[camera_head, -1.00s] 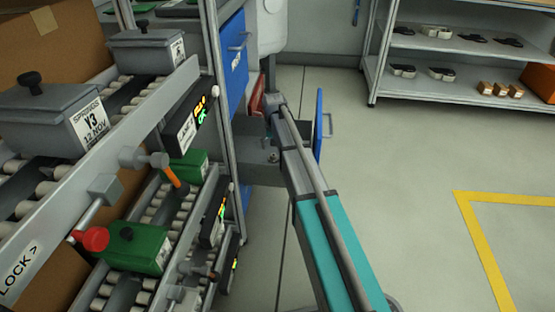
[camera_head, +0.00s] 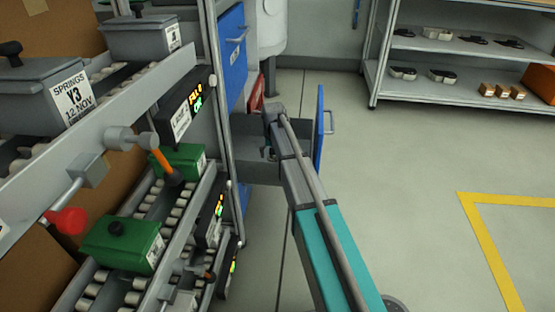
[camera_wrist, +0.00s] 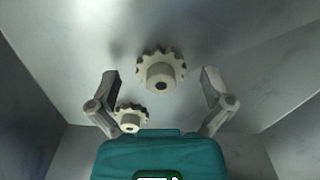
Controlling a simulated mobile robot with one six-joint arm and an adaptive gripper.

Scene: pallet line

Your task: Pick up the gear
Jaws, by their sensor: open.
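In the wrist view a larger cream gear (camera_wrist: 161,73) with a raised hub and dark centre hole lies on the grey metal floor of an open drawer, ahead of my gripper (camera_wrist: 162,88) and between its two spread fingers. The fingers are open and apart from it. A second, similar gear (camera_wrist: 130,117) lies lower left, beside the left finger and partly hidden by my gripper's teal body. In the head view my arm reaches into the grey open drawer (camera_head: 250,171) with a blue front; the gears and fingers are hidden there.
Drawer walls (camera_wrist: 35,100) rise around the gears. A roller rack with green bins (camera_head: 123,243) and grey bins (camera_head: 45,95) stands close on the left. A shelf unit (camera_head: 455,47) stands at the back right. The floor on the right is clear.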

